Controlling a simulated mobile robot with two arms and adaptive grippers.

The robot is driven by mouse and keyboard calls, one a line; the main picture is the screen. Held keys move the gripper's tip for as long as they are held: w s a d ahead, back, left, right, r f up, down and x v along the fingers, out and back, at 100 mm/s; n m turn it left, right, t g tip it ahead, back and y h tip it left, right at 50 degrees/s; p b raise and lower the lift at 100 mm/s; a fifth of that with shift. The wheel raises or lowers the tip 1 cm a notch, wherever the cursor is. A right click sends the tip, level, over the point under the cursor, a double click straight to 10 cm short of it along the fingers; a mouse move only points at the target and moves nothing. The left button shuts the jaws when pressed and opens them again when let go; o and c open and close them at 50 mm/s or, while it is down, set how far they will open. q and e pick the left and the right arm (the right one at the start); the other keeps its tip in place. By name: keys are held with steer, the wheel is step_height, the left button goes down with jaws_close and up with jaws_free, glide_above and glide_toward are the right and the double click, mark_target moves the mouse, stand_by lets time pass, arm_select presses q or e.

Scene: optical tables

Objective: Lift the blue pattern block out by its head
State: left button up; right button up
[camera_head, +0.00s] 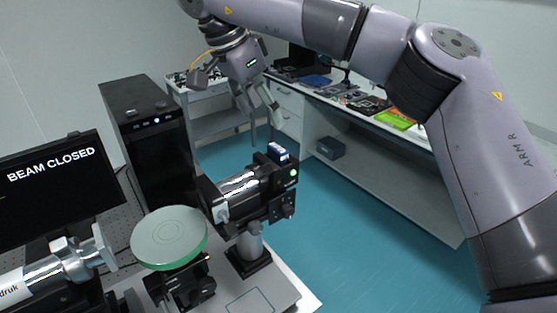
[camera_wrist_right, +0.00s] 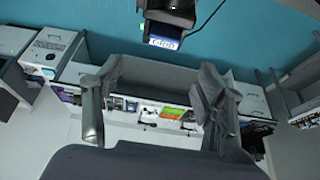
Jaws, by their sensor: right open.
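The blue pattern block (camera_head: 278,152) sits in the top of a black device (camera_head: 270,185) with a silver barrel. Only its upper part shows; the rest is hidden inside the housing. In the right wrist view the block (camera_wrist_right: 163,43) shows its blue face with white lettering, near the top of the picture. My right gripper (camera_head: 265,130) is open and empty, with its fingers pointing down. It hangs above and a little behind the block, apart from it. My left gripper is not in view.
A green round disc (camera_head: 170,237) on a black mount stands left of the device. A monitor (camera_head: 58,185) reading BEAM CLOSED and a black tower (camera_head: 150,135) stand at the left. A bench (camera_head: 385,165) with parts runs behind; open blue floor lies between.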

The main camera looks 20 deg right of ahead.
mark_target(277, 148)
steer(key=f, duration=0.1)
steer(key=w+f, duration=0.1)
steer(key=d+f, duration=0.1)
steer(key=shift+w+f+p, duration=0.25)
steer(key=shift+w+p, duration=0.15)
steer(key=shift+x, duration=0.75)
steer(key=shift+s+d+p, duration=0.15)
steer(key=shift+d+p, duration=0.05)
steer(key=shift+p, duration=0.1)
steer(key=p+x, duration=0.1)
steer(key=x, duration=0.2)
steer(key=p+x, duration=0.1)
steer(key=shift+s+a+f+p, duration=0.15)
steer(key=shift+s+f+p, duration=0.05)
steer(key=shift+f+p, duration=0.1)
steer(key=shift+f, duration=0.25)
steer(key=shift+c, duration=0.4)
steer(key=c, duration=0.4)
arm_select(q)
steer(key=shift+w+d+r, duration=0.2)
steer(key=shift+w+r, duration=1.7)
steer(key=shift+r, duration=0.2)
arm_select(e)
steer(key=c, duration=0.8)
